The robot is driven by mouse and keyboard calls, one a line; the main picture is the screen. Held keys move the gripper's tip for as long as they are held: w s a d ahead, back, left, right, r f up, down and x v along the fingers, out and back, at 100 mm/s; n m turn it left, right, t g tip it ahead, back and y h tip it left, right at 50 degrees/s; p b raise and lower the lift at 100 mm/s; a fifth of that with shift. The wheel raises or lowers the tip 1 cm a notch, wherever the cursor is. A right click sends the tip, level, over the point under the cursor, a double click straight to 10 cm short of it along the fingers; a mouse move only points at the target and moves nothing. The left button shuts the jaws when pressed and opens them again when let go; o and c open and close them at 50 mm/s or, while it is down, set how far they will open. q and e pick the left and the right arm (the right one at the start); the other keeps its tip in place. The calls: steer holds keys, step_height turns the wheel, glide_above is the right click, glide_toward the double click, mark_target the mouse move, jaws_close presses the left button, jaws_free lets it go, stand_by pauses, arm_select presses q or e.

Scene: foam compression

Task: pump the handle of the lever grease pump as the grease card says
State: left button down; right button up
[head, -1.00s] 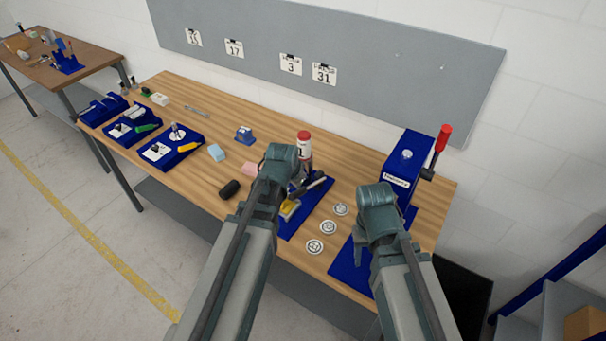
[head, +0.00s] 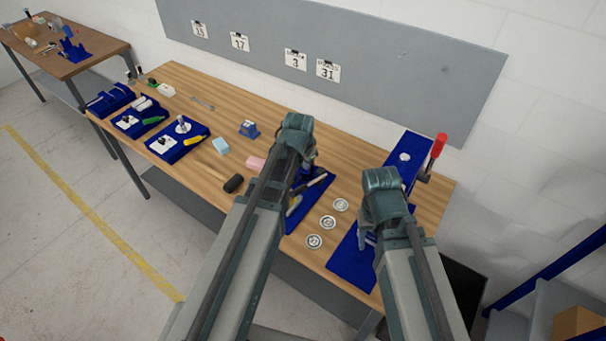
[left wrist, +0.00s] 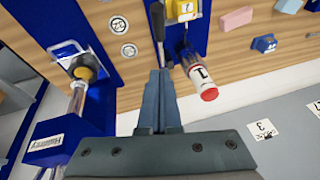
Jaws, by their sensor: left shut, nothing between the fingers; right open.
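The lever grease pump stands on a blue base plate (head: 308,205). In the left wrist view it shows a white cartridge (left wrist: 201,77) with a red cap, a yellow block (left wrist: 182,10) with a small white label, and a lever handle (left wrist: 158,22) with a dark grip. My left gripper (left wrist: 160,75) is shut and empty close to the handle's end; I cannot tell whether they touch. In the head view my left gripper (head: 297,150) hides the cartridge. My right gripper (head: 365,235) is open over the right blue plate. I cannot make out which card is the grease card.
A blue device (head: 405,160) with a red handle stands at the right. Round metal discs (head: 328,222) lie between the plates. Numbered cards (head: 327,70) hang on the grey board.

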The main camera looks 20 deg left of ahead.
arm_select(q)
steer(key=b, duration=0.9)
glide_above(302, 187)
steer(key=d, duration=0.2)
step_height(302, 187, down, 9)
steer(key=f+b, duration=0.1)
steer(key=a+f+b, duration=0.1)
steer(key=s+f+b, duration=0.1)
steer(key=shift+a+f, duration=0.15)
steer(key=shift+a, duration=0.1)
steer(key=shift+s+a+f, duration=0.1)
steer(key=shift+s+f, duration=0.1)
